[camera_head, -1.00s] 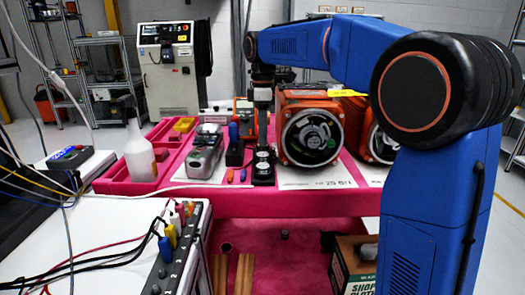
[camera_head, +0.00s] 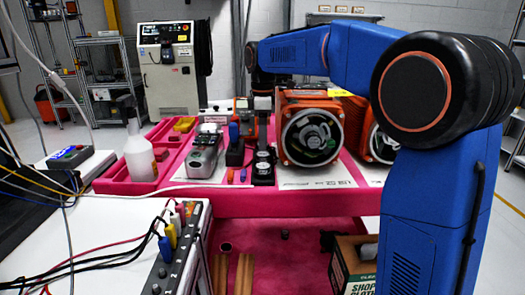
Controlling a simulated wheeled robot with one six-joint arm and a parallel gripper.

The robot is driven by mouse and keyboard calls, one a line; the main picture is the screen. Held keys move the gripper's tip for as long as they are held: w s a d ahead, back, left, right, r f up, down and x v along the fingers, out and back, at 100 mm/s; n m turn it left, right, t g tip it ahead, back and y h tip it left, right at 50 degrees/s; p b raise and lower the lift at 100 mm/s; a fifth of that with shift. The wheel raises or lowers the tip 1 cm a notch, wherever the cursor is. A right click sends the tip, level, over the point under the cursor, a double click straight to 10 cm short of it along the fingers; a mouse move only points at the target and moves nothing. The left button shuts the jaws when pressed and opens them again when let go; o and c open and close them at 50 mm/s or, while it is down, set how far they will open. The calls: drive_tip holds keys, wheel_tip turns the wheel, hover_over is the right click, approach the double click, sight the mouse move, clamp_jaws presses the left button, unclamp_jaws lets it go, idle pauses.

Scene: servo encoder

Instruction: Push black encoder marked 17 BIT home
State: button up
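An orange motor (camera_head: 289,152) stands on the pink bench with its round open end facing me. A second orange motor (camera_head: 378,146) is to its right, partly hidden by my arm. My wrist comes down beside the left motor, and my gripper (camera_head: 263,108) is small and dark there; its fingers cannot be made out. A black upright item (camera_head: 263,168) stands below it, left of the motor; I cannot tell whether the gripper touches it. I can read no 17 BIT marking, so I cannot tell which black part is that encoder.
A grey handheld device (camera_head: 203,152) and a black holder (camera_head: 236,152) with a blue-handled tool stand left of my gripper. A white bottle (camera_head: 139,152) is on the pink bench (camera_head: 290,204) further left. A white-topped unit with cables (camera_head: 115,225) fills the front left.

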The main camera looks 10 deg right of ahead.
drive_tip(key=c, duration=0.7)
drive_tip(key=shift+r, duration=3.5)
clamp_jaws()
